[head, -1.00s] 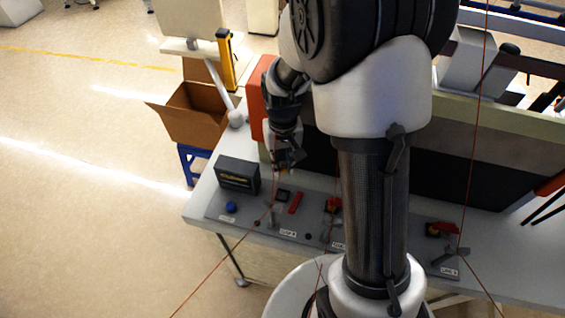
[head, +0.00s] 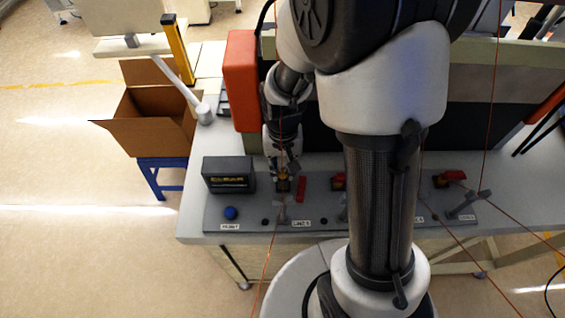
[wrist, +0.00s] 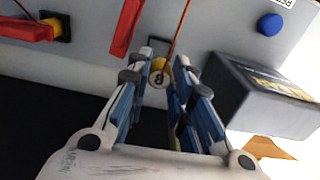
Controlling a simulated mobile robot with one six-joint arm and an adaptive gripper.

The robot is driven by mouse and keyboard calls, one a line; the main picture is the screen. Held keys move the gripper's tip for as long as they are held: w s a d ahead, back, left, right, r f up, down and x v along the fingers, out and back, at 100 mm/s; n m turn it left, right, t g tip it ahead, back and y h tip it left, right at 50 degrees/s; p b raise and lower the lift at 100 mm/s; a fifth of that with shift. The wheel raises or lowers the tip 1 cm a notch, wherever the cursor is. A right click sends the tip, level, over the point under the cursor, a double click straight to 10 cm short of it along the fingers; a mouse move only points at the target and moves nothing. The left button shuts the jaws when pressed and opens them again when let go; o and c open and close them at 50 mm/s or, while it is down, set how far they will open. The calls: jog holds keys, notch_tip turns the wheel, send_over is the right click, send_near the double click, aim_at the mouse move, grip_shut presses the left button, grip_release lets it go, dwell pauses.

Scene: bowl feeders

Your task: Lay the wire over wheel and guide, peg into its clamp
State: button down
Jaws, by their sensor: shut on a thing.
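My gripper (head: 283,172) is shut on the yellow peg (wrist: 157,72), whose round end shows between the fingertips in the wrist view. The peg is at the dark square clamp of the leftmost line; whether it sits in the clamp is unclear. The clamp's red lever (head: 301,189) lies beside it, also seen in the wrist view (wrist: 126,27). The orange wire (wrist: 180,28) runs away from the peg. In the head view the wire (head: 267,262) goes down past the grey guide bracket (head: 282,210). I cannot make out the wheel or whether the wire lies over it.
A black labelled box (head: 229,174) stands just left of my gripper, close to the fingers in the wrist view. A blue button (head: 231,213) is in front of it. Other lines hold red levers (head: 448,177) over yellow pegs, with taut wires. An orange block (head: 241,80) stands behind.

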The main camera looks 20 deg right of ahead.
aim_at(283, 169)
jog(key=shift+f+b, duration=2.15)
jog(key=shift+f, duration=0.75)
jog(key=shift+f, duration=0.15)
jog(key=c, duration=1.3)
grip_release()
jog(key=shift+c, duration=0.2)
notch_tip(283, 169, up, 11)
jog(key=shift+f, duration=0.2)
jog(key=shift+r, duration=0.75)
